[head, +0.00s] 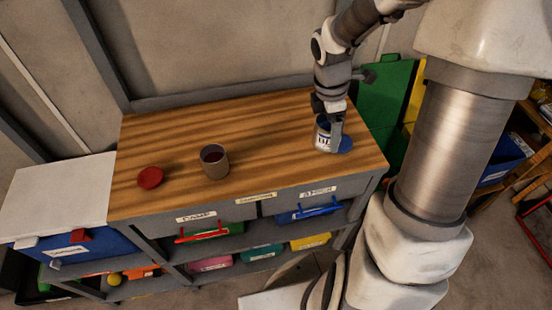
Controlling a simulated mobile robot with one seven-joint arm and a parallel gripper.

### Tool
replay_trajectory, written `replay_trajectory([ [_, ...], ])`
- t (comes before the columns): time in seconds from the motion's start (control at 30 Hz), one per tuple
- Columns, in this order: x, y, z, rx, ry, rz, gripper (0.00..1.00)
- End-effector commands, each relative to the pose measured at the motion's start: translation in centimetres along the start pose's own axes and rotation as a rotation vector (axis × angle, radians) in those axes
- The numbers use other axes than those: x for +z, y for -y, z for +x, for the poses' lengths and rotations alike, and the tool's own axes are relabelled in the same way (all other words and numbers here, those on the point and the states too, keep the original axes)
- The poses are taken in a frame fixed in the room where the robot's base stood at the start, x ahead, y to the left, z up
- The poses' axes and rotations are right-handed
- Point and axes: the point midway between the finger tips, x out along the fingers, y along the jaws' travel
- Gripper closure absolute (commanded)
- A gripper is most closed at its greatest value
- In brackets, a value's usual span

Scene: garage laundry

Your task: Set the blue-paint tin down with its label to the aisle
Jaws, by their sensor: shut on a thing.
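The blue-paint tin (323,140) is at the right end of the wooden bench top. A white label with dark marks shows on its near side, facing the bench's front edge. My gripper (330,119) points down and is shut on the tin from above; its fingers hide part of the tin. I cannot tell whether the tin's base touches the wood. A flat blue disc (346,145), like a lid, shows beside the tin on the right.
An open tin (214,163) with dark red contents and a red lid (150,178) stand on the bench top (262,135) to the left. Labelled drawers and coloured bins fill the bench front. A white-topped unit (58,192) adjoins at left. The bench's middle and back are clear.

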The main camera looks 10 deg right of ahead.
Motion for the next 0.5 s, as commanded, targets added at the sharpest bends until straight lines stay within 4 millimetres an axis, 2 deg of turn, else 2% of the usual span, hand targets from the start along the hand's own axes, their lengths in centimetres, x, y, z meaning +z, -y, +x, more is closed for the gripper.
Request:
replay_trajectory([
  [0.17, -0.4, -0.3, 0.4, 0.006, -0.001, -0.058, 0.91],
  [0.27, -2.0, -1.1, 1.3, 0.006, -0.001, -0.067, 0.91],
  [0.5, -7.3, -3.7, 4.0, 0.005, -0.002, -0.065, 0.91],
])
